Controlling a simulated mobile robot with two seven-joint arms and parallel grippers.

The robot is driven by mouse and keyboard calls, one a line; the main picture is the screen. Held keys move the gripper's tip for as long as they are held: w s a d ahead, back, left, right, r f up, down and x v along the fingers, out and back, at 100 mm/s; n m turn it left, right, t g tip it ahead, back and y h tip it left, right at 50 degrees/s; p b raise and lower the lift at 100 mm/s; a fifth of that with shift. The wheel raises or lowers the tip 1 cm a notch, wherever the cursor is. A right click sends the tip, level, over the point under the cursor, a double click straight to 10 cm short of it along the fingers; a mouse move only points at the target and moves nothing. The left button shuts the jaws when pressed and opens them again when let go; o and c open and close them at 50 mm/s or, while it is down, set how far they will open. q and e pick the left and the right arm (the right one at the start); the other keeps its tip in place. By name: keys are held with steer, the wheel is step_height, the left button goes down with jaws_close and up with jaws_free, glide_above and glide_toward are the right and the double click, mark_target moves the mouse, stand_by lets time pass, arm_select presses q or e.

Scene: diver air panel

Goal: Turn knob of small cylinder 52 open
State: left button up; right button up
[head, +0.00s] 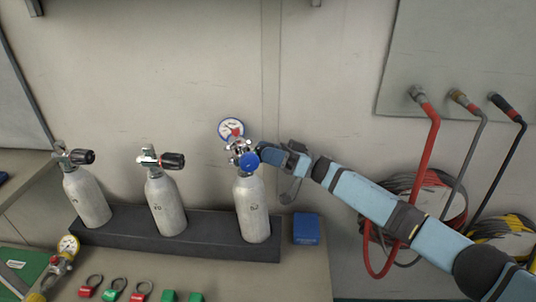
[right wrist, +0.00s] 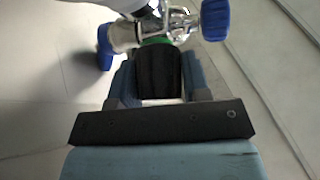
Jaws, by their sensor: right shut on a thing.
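Three small grey cylinders stand in a row; the rightmost (head: 251,205) carries a valve with a blue and white gauge (head: 231,128) and a blue cap (head: 249,161). Its small label is too blurred to read for sure. My right gripper (head: 268,153) reaches in from the right at this cylinder's valve. In the right wrist view, its fingers (right wrist: 160,85) are shut on a black knob (right wrist: 160,72), one on each side. A green ring shows at the knob's valve end. In the head view the gripper hides the knob. My left gripper is not in view.
The middle cylinder (head: 166,203) and left cylinder (head: 86,197) have black knobs and share a dark rack (head: 120,239). A blue box (head: 306,228) sits right of the rack. Red, grey and black hoses (head: 432,150) hang at right. Tags and a regulator lie in front.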

steer(key=o, duration=0.9)
